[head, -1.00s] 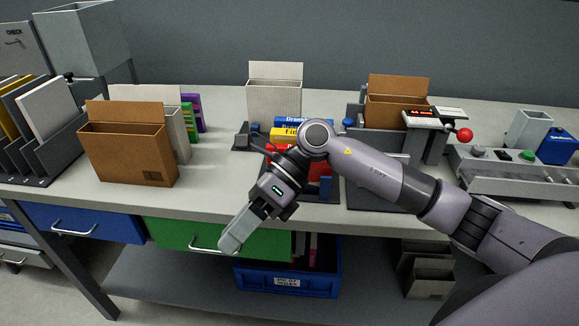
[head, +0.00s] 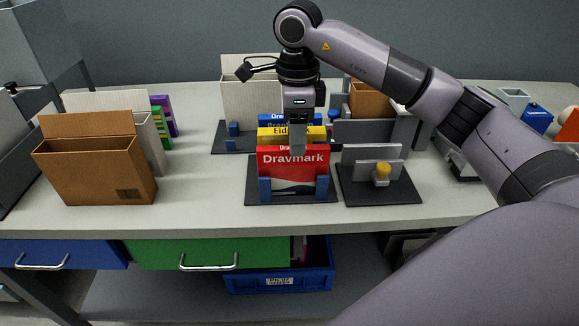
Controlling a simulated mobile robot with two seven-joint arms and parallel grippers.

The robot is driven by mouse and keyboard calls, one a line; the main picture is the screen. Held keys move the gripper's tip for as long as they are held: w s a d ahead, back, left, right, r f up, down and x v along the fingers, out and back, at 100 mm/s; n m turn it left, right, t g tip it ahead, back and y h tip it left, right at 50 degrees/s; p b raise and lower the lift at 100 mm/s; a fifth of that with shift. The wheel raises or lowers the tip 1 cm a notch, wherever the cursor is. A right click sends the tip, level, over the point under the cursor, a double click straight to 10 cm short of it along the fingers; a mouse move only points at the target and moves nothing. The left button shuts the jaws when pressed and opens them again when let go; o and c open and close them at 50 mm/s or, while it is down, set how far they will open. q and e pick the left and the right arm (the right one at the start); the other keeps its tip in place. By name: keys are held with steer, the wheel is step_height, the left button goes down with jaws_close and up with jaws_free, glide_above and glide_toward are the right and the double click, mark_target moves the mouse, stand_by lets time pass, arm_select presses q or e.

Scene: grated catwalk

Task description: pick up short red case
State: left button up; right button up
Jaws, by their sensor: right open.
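The short red case (head: 293,171), lettered "Dravmark", stands upright at the front of a dark stand (head: 291,199) with blue posts. A yellow case (head: 272,135) and blue cases (head: 276,118) stand behind it in a row. My right gripper (head: 298,151) is open and points down at the top edge of the red case, right of its middle. Its fingers overlap the red and yellow cases in the picture. I cannot tell whether they touch the red case. My left gripper is not in view.
A brown cardboard holder (head: 95,170) stands at the left. A white ridged holder (head: 250,100) is behind. The table front (head: 200,212) is clear.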

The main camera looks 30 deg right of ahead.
mark_target(293, 172)
steer(key=f, duration=0.4)
steer(key=f+p, duration=0.1)
steer(key=shift+a+f, duration=0.25)
steer(key=shift+f, duration=0.15)
steer(key=shift+w, duration=0.1)
jaws_close()
